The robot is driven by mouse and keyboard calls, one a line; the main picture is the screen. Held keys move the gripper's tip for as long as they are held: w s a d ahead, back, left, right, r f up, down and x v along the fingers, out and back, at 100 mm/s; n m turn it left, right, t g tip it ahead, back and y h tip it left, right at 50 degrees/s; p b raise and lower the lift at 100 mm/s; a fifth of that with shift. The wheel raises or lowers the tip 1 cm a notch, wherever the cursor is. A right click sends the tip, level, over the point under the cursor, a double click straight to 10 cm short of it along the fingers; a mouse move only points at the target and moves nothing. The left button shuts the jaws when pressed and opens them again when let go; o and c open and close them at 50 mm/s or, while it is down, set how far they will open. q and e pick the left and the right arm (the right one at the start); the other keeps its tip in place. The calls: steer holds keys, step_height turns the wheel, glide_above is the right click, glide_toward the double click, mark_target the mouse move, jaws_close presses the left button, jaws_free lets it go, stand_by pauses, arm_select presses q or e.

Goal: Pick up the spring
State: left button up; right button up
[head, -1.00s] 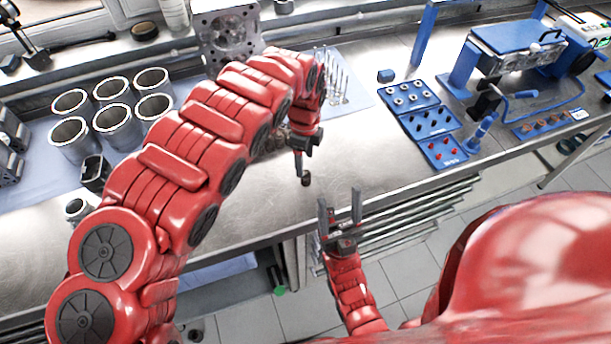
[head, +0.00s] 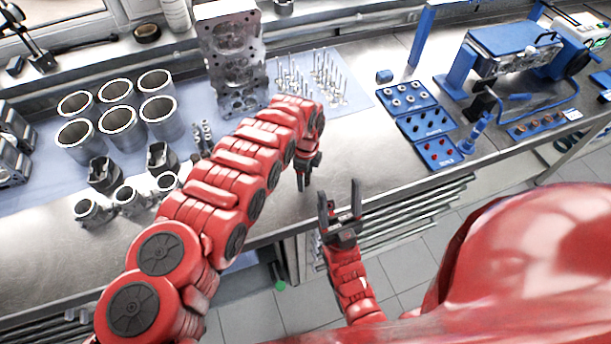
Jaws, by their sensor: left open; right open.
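I cannot single out the spring for certain. Several small upright ribbed metal pieces (head: 203,136) stand on the bench behind my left arm and could be springs, but they are too small to tell. My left gripper (head: 303,182) points down over the bare front part of the bench. It is open, with its fingers seen nearly edge-on and no object visible between them. My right gripper (head: 341,203) is open and empty, fingers pointing up, in front of the bench edge. It is apart from every part on the bench.
Several cylinder liners (head: 118,123) and pistons (head: 104,173) stand at left. A cylinder head (head: 234,62) stands at the back beside several upright valves (head: 330,72). Blue trays (head: 428,121) of small parts lie right of centre. The bench surface (head: 365,155) before them is clear.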

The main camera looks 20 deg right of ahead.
arm_select(q)
jaws_close()
stand_by(0.3)
steer(key=shift+r, duration=0.15)
stand_by(0.3)
